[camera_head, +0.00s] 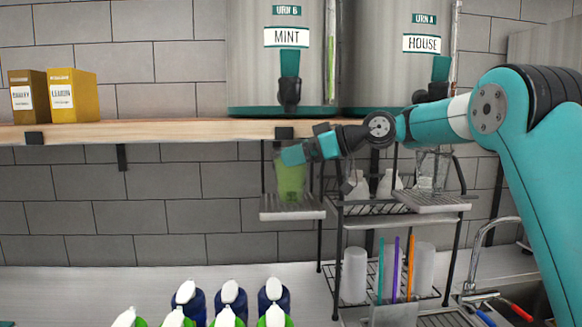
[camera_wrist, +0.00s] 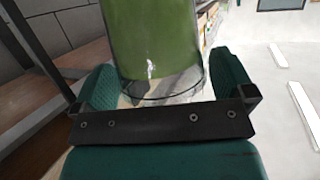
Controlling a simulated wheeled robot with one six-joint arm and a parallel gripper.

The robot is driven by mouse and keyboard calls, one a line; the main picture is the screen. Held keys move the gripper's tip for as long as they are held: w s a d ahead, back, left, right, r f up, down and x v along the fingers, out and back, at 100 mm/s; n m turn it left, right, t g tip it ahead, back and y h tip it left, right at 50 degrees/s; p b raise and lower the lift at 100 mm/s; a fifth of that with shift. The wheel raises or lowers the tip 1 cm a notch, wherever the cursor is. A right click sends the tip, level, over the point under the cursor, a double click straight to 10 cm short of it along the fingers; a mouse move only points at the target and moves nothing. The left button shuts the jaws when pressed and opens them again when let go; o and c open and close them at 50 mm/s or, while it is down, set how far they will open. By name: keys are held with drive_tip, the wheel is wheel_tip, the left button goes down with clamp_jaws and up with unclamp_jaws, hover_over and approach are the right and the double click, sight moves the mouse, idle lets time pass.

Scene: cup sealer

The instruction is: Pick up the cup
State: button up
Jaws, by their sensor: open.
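The cup (camera_head: 290,182) is clear and holds green liquid. In the head view it stands upright on a small slatted drip tray (camera_head: 292,209) below the MINT urn. My gripper (camera_head: 293,155) is at the cup's upper part in that view, and covers some of it. In the wrist view the cup (camera_wrist: 155,40) stands between the two teal fingers of my gripper (camera_wrist: 162,78), and its clear base shows. The jaws are open around it, and I cannot tell whether either finger touches it. The cup's far side is hidden.
The MINT urn (camera_head: 283,60) and HOUSE urn (camera_head: 400,60) stand on a wooden shelf (camera_head: 180,131) close above my gripper. A wire rack (camera_head: 385,222) with cups is to the right. Several bottles (camera_head: 230,300) stand on the counter below.

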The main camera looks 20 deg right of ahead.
drive_tip(key=shift+w+a+f, duration=0.1)
drive_tip(key=c, duration=1.3)
